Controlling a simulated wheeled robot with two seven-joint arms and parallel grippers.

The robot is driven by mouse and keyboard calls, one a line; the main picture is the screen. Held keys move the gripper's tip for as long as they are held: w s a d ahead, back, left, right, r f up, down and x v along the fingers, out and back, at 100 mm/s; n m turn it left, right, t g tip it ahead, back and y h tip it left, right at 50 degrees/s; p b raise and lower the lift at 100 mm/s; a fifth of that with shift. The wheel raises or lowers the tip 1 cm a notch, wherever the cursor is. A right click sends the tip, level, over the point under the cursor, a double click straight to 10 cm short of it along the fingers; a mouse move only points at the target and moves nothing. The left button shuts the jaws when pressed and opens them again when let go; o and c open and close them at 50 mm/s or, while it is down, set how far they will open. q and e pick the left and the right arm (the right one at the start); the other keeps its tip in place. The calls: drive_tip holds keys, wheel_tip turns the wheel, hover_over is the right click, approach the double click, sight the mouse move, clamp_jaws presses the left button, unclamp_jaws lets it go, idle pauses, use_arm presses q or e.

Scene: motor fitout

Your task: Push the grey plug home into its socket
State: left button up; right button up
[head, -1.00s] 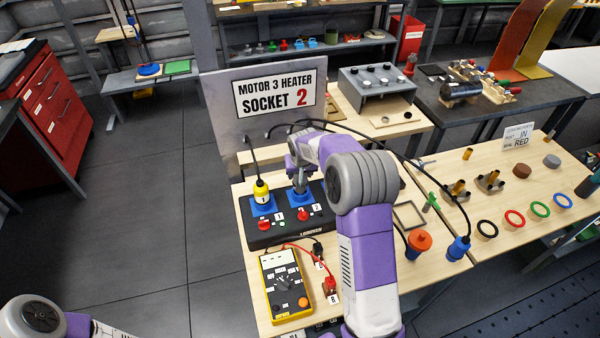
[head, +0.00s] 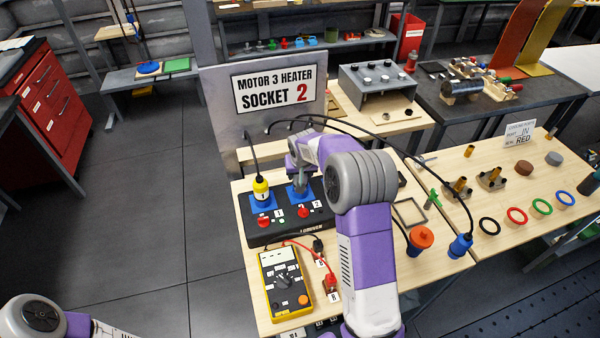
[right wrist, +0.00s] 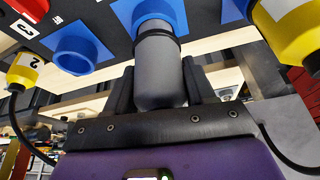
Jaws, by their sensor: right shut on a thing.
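The grey plug (right wrist: 158,75) is a grey cylinder with a black ring. In the right wrist view it stands at the middle blue socket (right wrist: 160,10). A short grey stretch shows between its black ring and the blue collar; how deep it sits is unclear. My right gripper (right wrist: 158,92) is shut on the plug, one dark finger on each side. In the head view this gripper (head: 299,184) is over the blue socket (head: 301,195) on the black panel (head: 270,237), and the arm hides part of it. Of my left arm only a piece shows at lower left; its gripper is out of view.
A yellow plug marked 1 (head: 261,190) stands in the neighbouring blue socket. An empty blue socket (right wrist: 77,52) and a yellow plug marked 2 (right wrist: 27,70) show in the wrist view. A yellow multimeter (head: 286,283) lies in front. A sign (head: 273,90) reads Motor 3 Heater Socket 2.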

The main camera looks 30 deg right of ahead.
drive_tip(key=shift+f+b, duration=0.7)
drive_tip(key=shift+f, duration=0.3)
drive_tip(key=o, duration=1.2)
drive_tip(key=shift+v, duration=3.85)
drive_tip(key=shift+f, duration=0.1)
